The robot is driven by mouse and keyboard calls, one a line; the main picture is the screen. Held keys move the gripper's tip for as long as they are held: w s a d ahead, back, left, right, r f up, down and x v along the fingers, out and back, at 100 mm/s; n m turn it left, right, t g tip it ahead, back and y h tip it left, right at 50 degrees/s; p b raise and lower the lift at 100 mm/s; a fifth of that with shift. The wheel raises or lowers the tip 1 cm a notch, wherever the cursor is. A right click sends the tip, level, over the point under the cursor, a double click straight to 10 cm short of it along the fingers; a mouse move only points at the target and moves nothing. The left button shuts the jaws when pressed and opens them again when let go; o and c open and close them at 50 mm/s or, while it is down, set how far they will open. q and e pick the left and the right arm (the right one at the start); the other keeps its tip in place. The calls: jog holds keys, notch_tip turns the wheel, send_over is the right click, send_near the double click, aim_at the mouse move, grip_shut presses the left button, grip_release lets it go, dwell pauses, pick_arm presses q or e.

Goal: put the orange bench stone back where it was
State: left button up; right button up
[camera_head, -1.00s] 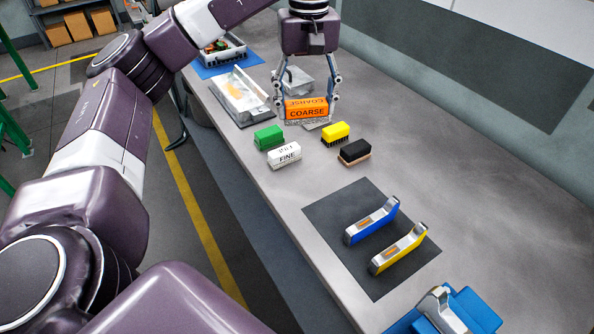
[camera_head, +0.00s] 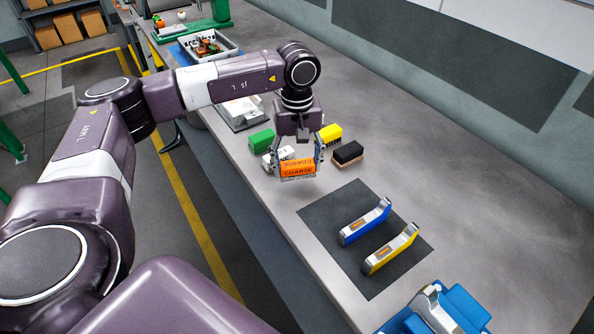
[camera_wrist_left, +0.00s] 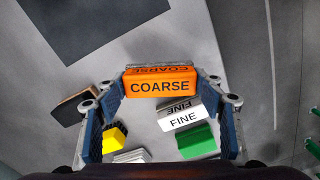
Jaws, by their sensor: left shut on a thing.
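The orange bench stone (camera_head: 298,169), marked COARSE, is held between the fingers of my left gripper (camera_head: 299,165). It looks raised above the grey bench, in front of the white FINE stone (camera_head: 280,156) in the head view. In the left wrist view the orange stone (camera_wrist_left: 160,84) sits between the blue-padded fingertips of the left gripper (camera_wrist_left: 162,90). My right gripper is not in view.
A green block (camera_head: 261,140), a yellow brush (camera_head: 330,134) and a black brush (camera_head: 348,153) stand close by. A dark mat (camera_head: 325,215) holds a blue-sided part (camera_head: 365,222) and a yellow-sided part (camera_head: 391,248). A metal tray (camera_head: 243,115) lies behind the arm.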

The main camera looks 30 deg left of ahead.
aim_at(297, 174)
pick_arm(q)
notch_tip(297, 174, down, 3)
jog(key=shift+r+p, duration=0.15)
jog(key=shift+p, duration=0.15)
jog(key=shift+f, duration=0.45)
jog(key=o, duration=1.1)
jog(key=shift+f, duration=0.1)
